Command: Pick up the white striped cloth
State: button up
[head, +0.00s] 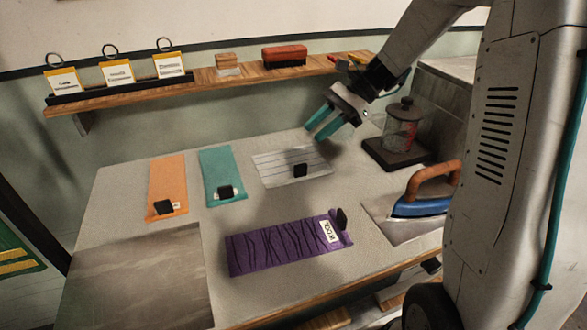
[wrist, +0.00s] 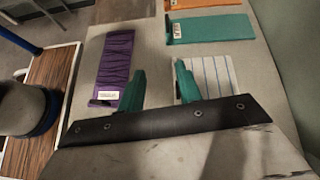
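The white striped cloth (head: 280,172) lies flat on the grey table, with a black clip (head: 300,170) on it. It also shows in the wrist view (wrist: 218,76), partly hidden behind my right finger. My gripper (head: 318,124) is in the air above and behind the cloth in the head view. In the wrist view its two teal fingers (wrist: 158,75) are spread apart with only bare table between them. The gripper is empty, and the cloth lies mostly to the right of the fingers there.
Orange (head: 167,182) and teal (head: 221,173) cloths lie left of the striped one; a purple cloth (head: 280,246) lies in front. An iron (head: 422,204) and a glass jar (head: 402,132) stand right. A wooden shelf (head: 205,82) runs along the wall behind. A grey mat (head: 140,280) covers the front left.

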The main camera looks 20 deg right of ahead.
notch_tip(320, 180, down, 2)
jog(key=w+d+m, duration=0.2)
jog(key=w, duration=0.1)
send_near(295, 177)
jog(key=shift+a+t+y, duration=0.3)
jog(key=shift+a+y, duration=0.1)
jog(key=shift+a, duration=0.85)
jog(key=x, duration=0.6)
jog(key=shift+a+f, duration=0.15)
jog(key=shift+a, duration=0.05)
grip_shut()
